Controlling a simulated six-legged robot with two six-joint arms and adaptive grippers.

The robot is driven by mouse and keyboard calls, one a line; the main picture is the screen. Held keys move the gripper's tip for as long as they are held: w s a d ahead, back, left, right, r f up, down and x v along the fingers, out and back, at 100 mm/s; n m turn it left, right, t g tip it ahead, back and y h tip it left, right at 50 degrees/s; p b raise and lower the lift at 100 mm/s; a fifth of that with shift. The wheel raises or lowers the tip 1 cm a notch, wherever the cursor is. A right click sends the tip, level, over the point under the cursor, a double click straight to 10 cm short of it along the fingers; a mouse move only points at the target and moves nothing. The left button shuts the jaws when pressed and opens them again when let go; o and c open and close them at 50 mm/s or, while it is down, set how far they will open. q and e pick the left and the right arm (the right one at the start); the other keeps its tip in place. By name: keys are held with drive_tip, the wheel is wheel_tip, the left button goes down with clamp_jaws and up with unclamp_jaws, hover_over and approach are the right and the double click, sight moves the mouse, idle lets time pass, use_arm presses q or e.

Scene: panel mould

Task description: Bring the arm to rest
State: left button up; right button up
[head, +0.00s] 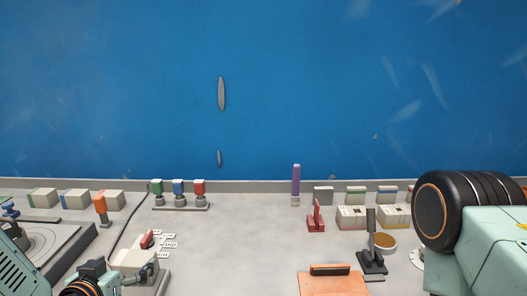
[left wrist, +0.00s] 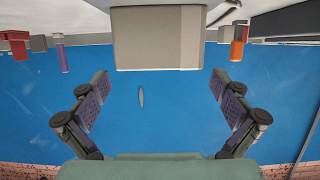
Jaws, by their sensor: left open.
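My left gripper (head: 140,275) is low at the left in the head view, partly hidden by its own arm. It is beside the pale box (head: 135,260) with the red lever (head: 147,238). In the left wrist view the two fingers of my left gripper (left wrist: 160,86) are spread wide with nothing held between them. A pale box face (left wrist: 160,38) stands beyond the fingertips, and I see no finger touching it. Links of my right arm fill the right edge of the head view. My right gripper is out of view.
Three switches with green, blue and red caps (head: 179,190) stand behind the box. An orange knob (head: 100,204) is to the left. A purple post (head: 296,180), a red lever (head: 316,215) and a black lever (head: 371,245) stand to the right. The panel middle (head: 240,245) is clear.

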use_arm(q)
drive_tip(key=shift+x, duration=0.85)
drive_tip(key=shift+w+f+b, duration=0.1)
drive_tip(key=shift+f+b, duration=0.15)
drive_tip(key=shift+b, duration=0.05)
drive_tip(key=shift+r, duration=0.1)
